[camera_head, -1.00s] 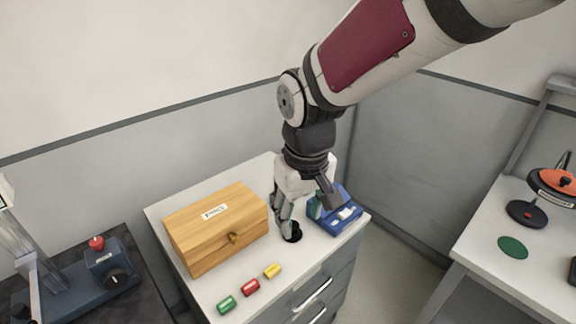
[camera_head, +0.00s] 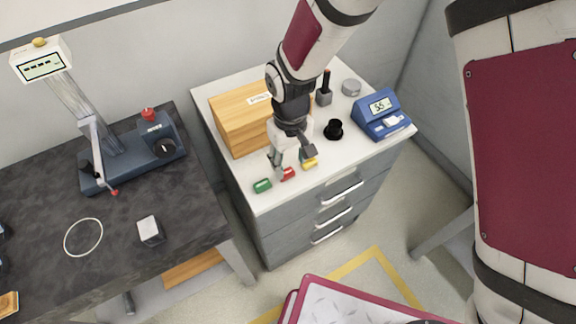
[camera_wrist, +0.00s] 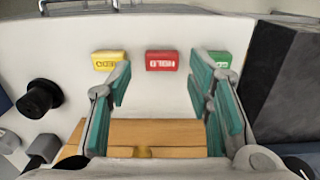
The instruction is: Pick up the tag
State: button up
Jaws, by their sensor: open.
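Three small tags lie in a row near the front edge of the drawer cabinet's white top: a green tag (camera_head: 262,186), a red tag (camera_head: 288,174) and a yellow tag (camera_head: 309,164). In the wrist view the red tag (camera_wrist: 161,60) reads HOLD upside down and lies beyond the fingertips, centred between them. The yellow tag (camera_wrist: 109,60) is beyond the left finger and the green tag (camera_wrist: 221,60) beyond the right finger. My gripper (camera_wrist: 166,84) is open and empty, its teal pads apart. In the head view my gripper (camera_head: 287,160) is just behind the tags, partly covering the row.
A wooden box (camera_head: 238,125) stands behind the gripper. A black knob-shaped piece (camera_head: 333,130) and a blue display device (camera_head: 382,115) are to the right. A dark bench (camera_head: 110,220) with a gauge stand (camera_head: 130,155) is at left.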

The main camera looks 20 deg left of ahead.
aim_at(288, 174)
jog(key=shift+w+a+f+p, duration=0.1)
jog(key=shift+f+p, duration=0.1)
jog(key=shift+f, duration=0.75)
jog(key=shift+s+a+f+p, duration=0.1)
jog(key=shift+f+p, duration=0.05)
jog(key=shift+f, duration=0.85)
jog(key=shift+w+a+f+p, duration=0.1)
jog(key=shift+f+p, duration=0.1)
jog(key=shift+f, duration=0.75)
jog(key=c, duration=0.7)
